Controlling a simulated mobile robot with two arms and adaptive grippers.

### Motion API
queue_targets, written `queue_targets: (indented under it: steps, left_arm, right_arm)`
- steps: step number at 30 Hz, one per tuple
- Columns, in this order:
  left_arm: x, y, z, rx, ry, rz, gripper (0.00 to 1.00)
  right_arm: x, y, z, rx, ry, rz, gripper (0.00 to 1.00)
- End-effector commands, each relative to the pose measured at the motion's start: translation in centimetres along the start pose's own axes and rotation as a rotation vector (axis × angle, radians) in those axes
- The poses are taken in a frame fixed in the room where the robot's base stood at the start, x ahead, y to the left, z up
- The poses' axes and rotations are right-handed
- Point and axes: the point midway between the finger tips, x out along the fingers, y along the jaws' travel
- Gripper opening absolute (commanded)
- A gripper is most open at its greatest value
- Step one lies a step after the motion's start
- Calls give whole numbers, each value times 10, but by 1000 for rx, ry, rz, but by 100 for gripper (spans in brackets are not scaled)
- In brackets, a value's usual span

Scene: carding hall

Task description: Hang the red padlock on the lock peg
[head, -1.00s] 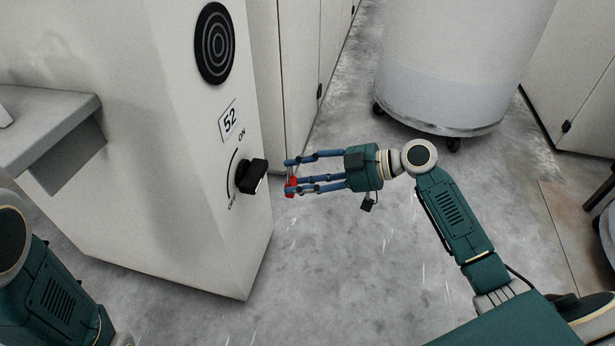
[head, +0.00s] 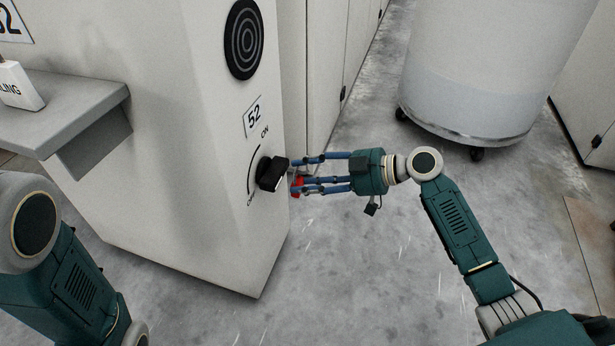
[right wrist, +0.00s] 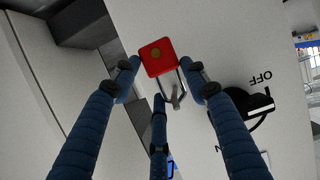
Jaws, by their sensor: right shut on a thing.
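The red padlock (head: 297,186) is held between the blue fingers of my right gripper (head: 299,175), close to the right side of the black switch knob (head: 272,173) in the head view. In the right wrist view the padlock's red body (right wrist: 158,57) shows between the fingertips, with its metal shackle (right wrist: 184,84) pointing down in the picture. A small grey peg-like piece (right wrist: 175,95) shows at the shackle; I cannot tell whether it passes through it. My left arm is at the lower left of the head view, its gripper out of view.
The switch stands on a pale machine cabinet (head: 185,200) marked 52. A grey shelf (head: 75,112) with a white sign block (head: 18,88) juts out at left. A large white can (head: 480,70) on casters stands behind my right arm. The floor in front is clear.

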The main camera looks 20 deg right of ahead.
Motion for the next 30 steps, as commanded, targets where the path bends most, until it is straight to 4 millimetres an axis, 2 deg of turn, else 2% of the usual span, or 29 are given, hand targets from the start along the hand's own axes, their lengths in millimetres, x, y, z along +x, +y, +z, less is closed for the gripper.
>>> queue_targets:
  steps: [10,11,14,24,26,30]
  left_arm:
    - [0,0,0,0,-1,0,46]
    - [0,0,0,0,-1,0,46]
    - [0,0,0,0,-1,0,46]
    - [-1,-1,2,-1,-5,-4,46]
    - [-1,-1,1,-1,-5,-3,46]
    - [0,0,1,0,-3,-2,46]
  right_arm:
    - [0,0,1,1,-3,-1,16]
    - [0,0,1,1,-3,-1,46]
    - [0,0,1,1,-3,-1,66]
    - [-2,0,2,1,-3,0,66]
    - [-8,0,2,1,-3,1,66]
    - [-30,0,2,0,-6,1,66]
